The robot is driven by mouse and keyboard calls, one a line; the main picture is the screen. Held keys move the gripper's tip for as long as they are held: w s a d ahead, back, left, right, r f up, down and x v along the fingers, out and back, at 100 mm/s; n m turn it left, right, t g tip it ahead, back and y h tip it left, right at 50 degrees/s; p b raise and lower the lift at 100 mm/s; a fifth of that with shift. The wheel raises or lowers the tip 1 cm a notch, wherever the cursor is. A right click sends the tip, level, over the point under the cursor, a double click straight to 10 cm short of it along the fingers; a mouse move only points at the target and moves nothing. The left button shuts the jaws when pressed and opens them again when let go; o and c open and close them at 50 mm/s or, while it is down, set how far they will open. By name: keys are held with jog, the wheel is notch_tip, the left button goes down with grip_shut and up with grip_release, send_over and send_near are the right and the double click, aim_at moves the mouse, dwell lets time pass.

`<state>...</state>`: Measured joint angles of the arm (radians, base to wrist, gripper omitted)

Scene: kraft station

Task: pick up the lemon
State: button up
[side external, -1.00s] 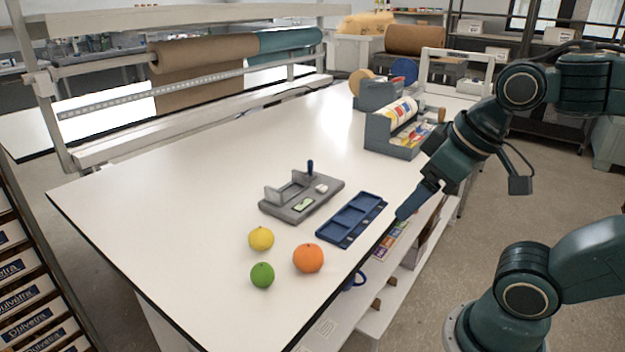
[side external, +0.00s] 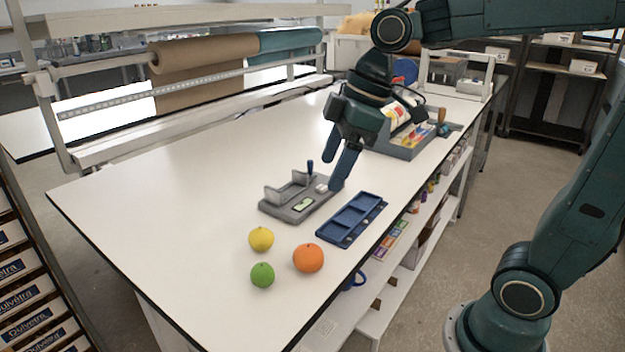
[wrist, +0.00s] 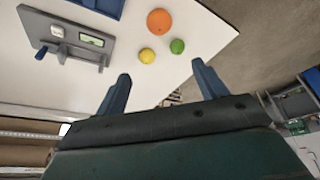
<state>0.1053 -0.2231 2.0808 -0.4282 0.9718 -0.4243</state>
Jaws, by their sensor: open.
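The yellow lemon (side external: 261,239) rests on the white table near its front end, just behind the green lime (side external: 262,275) and left of the orange (side external: 308,258). In the wrist view the lemon (wrist: 147,56) lies beyond my fingertips, between the orange (wrist: 159,21) and the fingers, with the lime (wrist: 177,46) to its right. My gripper (side external: 344,172) is open and empty, pointing down above the table, behind and to the right of the lemon. Its two fingers (wrist: 160,82) show spread apart in the wrist view.
A grey fixture (side external: 300,212) with upright plates and a blue handle stands behind the fruit, near my gripper. A blue compartment tray (side external: 352,219) lies beside it near the table's right edge. The white table top (side external: 170,220) is clear to the left.

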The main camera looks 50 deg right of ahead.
jog(key=w+f+n+g+y, duration=0.1)
jog(key=w+f+n+g, duration=0.1)
jog(key=w+n, duration=0.45)
jog(key=n+g+y, duration=0.1)
jog(key=n, duration=0.2)
send_near(261, 236)
jog(key=w+d+r, duration=0.2)
jog(key=d, duration=0.1)
jog(key=shift+s+f, duration=0.1)
jog(key=shift+s, duration=0.1)
jog(key=shift+x, duration=4.3)
jog(key=shift+s+a, duration=0.15)
jog(key=shift+x, duration=2.55)
jog(key=shift+s, duration=0.1)
